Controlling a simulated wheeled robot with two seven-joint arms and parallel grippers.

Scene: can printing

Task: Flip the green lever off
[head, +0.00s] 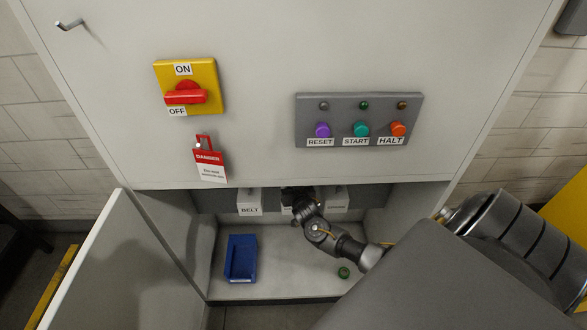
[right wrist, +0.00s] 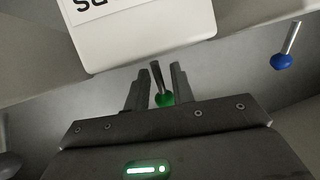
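The green lever shows in the right wrist view as a short metal rod with a green knob (right wrist: 165,99). It sticks out below a white labelled box (right wrist: 140,30). My right gripper (right wrist: 161,72) is open, with one finger on each side of the lever and a small gap to each. In the head view my right gripper (head: 299,198) is inside the open lower cabinet bay, in front of the middle box, and hides the lever there. My left gripper is not in view.
A blue-knobbed lever (right wrist: 282,60) hangs to one side. A box labelled BELT (head: 249,202) and another box (head: 337,198) flank the middle one. A blue bin (head: 241,258) and a small green round item (head: 343,272) lie on the bay floor. The cabinet door (head: 125,265) stands open at left.

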